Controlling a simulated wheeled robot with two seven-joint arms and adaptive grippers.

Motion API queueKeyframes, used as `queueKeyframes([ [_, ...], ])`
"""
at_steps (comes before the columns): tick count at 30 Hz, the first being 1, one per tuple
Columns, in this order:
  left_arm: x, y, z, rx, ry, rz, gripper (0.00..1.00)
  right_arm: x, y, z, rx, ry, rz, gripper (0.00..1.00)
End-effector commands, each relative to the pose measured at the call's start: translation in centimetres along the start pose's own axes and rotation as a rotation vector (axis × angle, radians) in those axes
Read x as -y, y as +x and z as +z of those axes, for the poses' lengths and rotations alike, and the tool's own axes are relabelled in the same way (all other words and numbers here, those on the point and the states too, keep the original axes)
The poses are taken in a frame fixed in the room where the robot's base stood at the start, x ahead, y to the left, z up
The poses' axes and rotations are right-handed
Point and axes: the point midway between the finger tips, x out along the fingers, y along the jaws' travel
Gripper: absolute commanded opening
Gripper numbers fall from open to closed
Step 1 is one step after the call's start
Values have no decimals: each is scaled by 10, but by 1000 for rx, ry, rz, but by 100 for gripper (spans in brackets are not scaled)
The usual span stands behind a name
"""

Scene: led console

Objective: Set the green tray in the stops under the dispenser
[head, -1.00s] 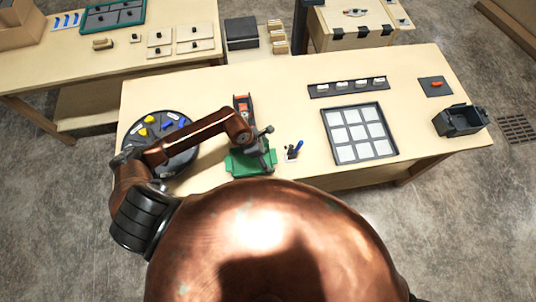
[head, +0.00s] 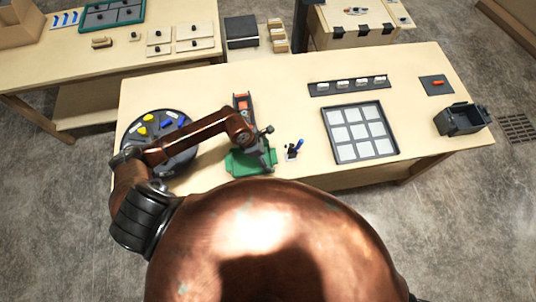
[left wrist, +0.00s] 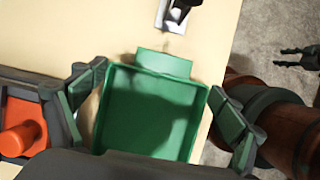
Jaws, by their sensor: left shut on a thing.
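The green tray (head: 240,166) is near the table's front edge, in front of the dark dispenser with orange parts (head: 242,101). In the left wrist view the tray (left wrist: 148,115) is an open, empty, shallow box with a tab on its far side. My left gripper (head: 262,158) is shut on the tray, with a finger at each side wall in the left wrist view (left wrist: 158,100). An orange knob (left wrist: 18,138) on a dark body shows at that view's left edge. The stops are hidden or too small to tell. A dark shape, possibly my right gripper (left wrist: 298,56), shows over the floor.
A round dark dish of coloured pieces (head: 160,165) lies left, under my left arm. A small white holder with a blue item (head: 293,150) stands just right of the tray. A grid panel (head: 360,155), a dark strip (head: 348,97) and a black bin (head: 460,120) are further right.

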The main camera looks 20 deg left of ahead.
Motion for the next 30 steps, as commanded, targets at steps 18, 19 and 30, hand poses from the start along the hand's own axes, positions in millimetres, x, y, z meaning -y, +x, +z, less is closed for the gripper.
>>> queueKeyframes([
  [18, 0, 7, -3, 0, 0, 0, 63, 0, 7, 1, 0, 0, 0, 40],
  [19, 0, 7, -3, 0, 0, 0, 63, 0, 7, 1, 1, 0, 0, 40],
  [30, 0, 7, -3, 1, 0, 0, 100, 0, 7, 1, 0, 0, 0, 40],
])
